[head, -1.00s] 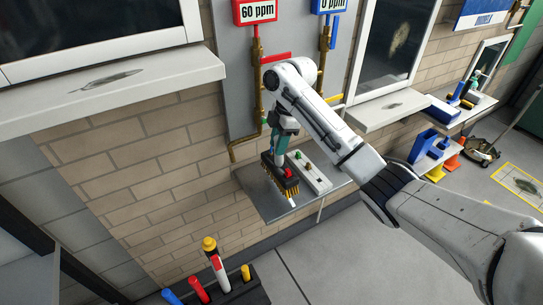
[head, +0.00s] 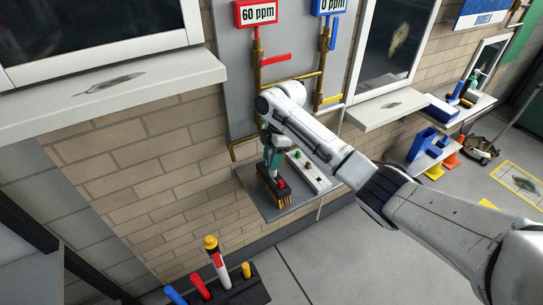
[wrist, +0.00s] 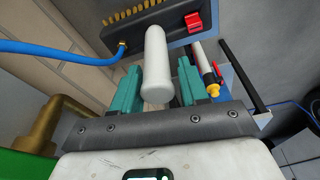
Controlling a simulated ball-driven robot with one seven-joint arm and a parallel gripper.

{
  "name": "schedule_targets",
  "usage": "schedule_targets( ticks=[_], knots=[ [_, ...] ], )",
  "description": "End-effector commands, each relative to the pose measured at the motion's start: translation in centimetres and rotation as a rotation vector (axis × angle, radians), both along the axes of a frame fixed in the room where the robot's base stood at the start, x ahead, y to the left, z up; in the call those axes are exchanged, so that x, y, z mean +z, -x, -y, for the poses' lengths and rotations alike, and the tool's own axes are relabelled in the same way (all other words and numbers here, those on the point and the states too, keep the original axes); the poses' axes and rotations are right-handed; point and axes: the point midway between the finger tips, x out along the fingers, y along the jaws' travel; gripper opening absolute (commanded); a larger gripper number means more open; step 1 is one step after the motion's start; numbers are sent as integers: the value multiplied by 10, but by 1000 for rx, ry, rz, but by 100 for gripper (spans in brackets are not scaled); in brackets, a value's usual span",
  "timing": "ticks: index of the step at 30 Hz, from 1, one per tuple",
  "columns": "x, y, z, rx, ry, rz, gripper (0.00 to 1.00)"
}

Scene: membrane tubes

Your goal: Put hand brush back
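The hand brush (head: 268,186) has a dark head with yellow bristles and a red piece on it. In the head view it is upright over the grey wall shelf (head: 290,215), bristles down, close to or touching the shelf; I cannot tell which. In the wrist view the brush head (wrist: 150,32) crosses the top, and its white handle (wrist: 158,70) points towards me. My gripper (wrist: 157,88) has teal fingers on either side of that handle, closed around it. In the head view my gripper (head: 273,158) is above the brush, partly hidden by my arm.
A white panel with buttons (head: 308,172) lies on the shelf right of the brush. Brass pipes (head: 258,80) and a grey board are on the wall behind. A dark holder (head: 245,287) with coloured tools stands below. A blue cord (wrist: 60,52) runs near the brush head.

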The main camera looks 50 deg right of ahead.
Motion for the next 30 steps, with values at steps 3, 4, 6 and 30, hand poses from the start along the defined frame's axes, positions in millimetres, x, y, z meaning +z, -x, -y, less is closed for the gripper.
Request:
schedule_targets(
  ticks=[3,4,6,30],
  knots=[
    [0,0,0,0,0,0,56],
    [1,0,0,0,0,1,58],
    [1,0,0,0,0,1,58],
    [99,8,21,1,2,6,58]
  ],
)
